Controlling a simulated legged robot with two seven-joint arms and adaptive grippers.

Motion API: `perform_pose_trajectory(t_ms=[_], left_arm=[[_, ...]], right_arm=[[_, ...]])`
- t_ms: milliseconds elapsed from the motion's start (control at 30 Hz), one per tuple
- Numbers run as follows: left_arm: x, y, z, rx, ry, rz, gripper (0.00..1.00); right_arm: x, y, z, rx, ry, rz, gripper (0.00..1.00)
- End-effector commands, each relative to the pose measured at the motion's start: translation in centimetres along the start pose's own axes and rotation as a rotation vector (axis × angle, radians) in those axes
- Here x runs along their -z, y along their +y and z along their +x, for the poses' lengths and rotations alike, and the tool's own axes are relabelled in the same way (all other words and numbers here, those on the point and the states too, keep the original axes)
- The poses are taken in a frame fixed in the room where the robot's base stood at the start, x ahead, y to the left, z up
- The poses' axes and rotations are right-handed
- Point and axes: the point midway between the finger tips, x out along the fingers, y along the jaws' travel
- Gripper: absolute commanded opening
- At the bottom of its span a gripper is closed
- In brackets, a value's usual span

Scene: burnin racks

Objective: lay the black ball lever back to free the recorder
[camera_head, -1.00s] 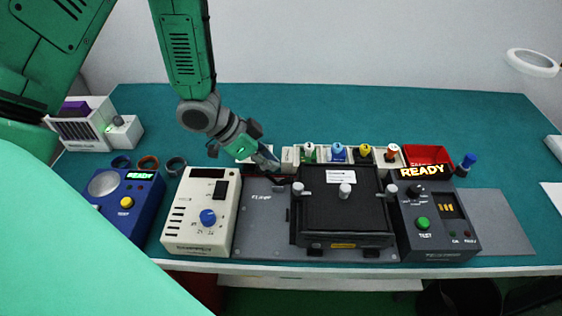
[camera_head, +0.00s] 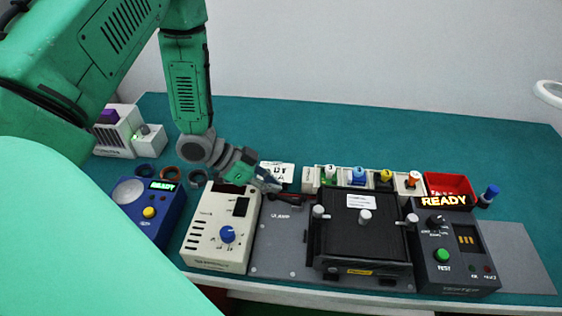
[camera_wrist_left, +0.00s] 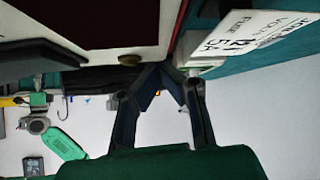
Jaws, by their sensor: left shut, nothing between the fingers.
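The recorder is a black box (camera_head: 362,225) on a grey plate (camera_head: 275,245) marked "CLAMP", with white knobs around it. A dark lever-like part with red on it (camera_head: 287,197) lies at the plate's back left, beside the recorder; I cannot make out its ball. My left gripper (camera_head: 275,185) is shut and empty, just behind and left of that part; I cannot tell if they touch. In the left wrist view its fingertips (camera_wrist_left: 160,72) meet beside a dark bar and a small tan knob (camera_wrist_left: 130,60). My right gripper is not in view.
A cream box with a blue dial (camera_head: 228,234) stands left of the plate, and a dark tester reading "READY" (camera_head: 448,255) stands right. Several colour-topped holders and a red bin (camera_head: 450,185) line the back. A white card (camera_head: 278,172) stands behind my gripper.

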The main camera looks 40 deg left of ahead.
Motion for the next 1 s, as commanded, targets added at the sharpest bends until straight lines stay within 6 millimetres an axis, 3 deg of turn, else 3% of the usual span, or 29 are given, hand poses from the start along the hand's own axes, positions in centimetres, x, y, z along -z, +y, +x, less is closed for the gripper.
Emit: perform_pose_trajectory(t_ms=[567,667,867,900,1000], left_arm=[[0.5,0.3,0.1,0.001,-0.004,0.002,0.0],[1.4,0.4,-0.1,0.001,-0.004,0.002,0.0],[5.1,0.8,-0.5,0.004,-0.008,0.003,0.0],[3.8,0.5,-1.4,0.009,-0.008,-0.002,0.0],[2.6,0.4,-3.4,0.009,-0.008,-0.002,0.0]], right_arm=[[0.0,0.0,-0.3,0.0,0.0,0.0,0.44],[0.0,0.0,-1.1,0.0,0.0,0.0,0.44],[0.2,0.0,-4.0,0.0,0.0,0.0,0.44],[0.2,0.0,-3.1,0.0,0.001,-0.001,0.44],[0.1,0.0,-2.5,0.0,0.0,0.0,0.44]])
